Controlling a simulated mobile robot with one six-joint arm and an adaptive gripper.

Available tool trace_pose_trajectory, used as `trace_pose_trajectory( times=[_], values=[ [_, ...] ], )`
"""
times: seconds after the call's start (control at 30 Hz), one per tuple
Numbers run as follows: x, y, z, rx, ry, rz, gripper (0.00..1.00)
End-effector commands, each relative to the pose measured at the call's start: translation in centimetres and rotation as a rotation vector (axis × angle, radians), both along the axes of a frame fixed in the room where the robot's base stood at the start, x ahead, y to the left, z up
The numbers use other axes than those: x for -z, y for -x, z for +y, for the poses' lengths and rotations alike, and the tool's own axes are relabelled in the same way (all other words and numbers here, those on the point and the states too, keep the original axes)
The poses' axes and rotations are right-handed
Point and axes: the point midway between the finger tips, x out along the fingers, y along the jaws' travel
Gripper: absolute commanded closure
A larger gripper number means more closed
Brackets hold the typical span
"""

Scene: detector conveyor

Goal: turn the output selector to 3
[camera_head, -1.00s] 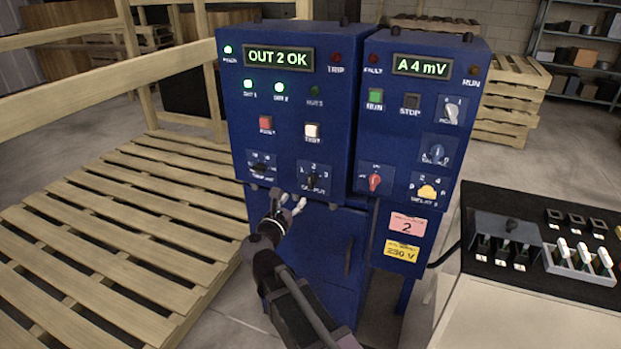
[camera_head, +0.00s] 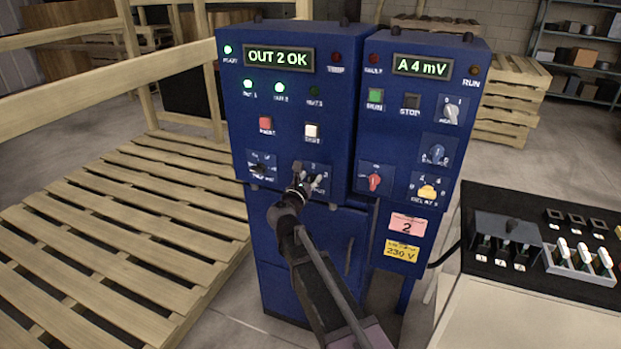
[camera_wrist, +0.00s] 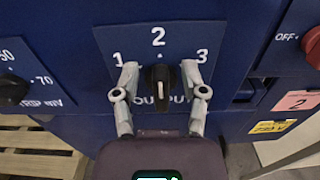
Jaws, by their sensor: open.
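The output selector (camera_wrist: 160,86) is a black knob on a blue plate marked 1, 2 and 3. In the wrist view it stands upright, toward the 2. In the head view my gripper (camera_head: 308,178) covers most of the selector's plate (camera_head: 318,168), and the knob is hidden there. The left display (camera_head: 279,59) reads "OUT 2 OK".
Left of the selector is another black knob (camera_wrist: 12,90). Right of it are a red knob (camera_head: 375,181) and a yellow knob (camera_head: 428,191). A red button (camera_head: 266,125) and a white button (camera_head: 312,131) sit above. A wooden pallet (camera_head: 120,215) lies to the left, a switch console (camera_head: 510,275) to the right.

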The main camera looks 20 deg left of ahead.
Motion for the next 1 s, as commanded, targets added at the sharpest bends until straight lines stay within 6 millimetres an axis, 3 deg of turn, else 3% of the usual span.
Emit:
trace_pose_trajectory(
  times=[0.37,0.5,0.57,1.0],
  values=[
    [0.0,-0.3,-0.05,0.0,0.0,0.0,0.44],
    [0.0,-0.29,-0.05,0.0,0.0,0.0,0.86],
    [0.0,-0.29,-0.06,0.0,0.0,0.0,1.0],
    [0.02,-0.28,-0.15,0.001,-0.044,-0.003,1.0]
  ],
)
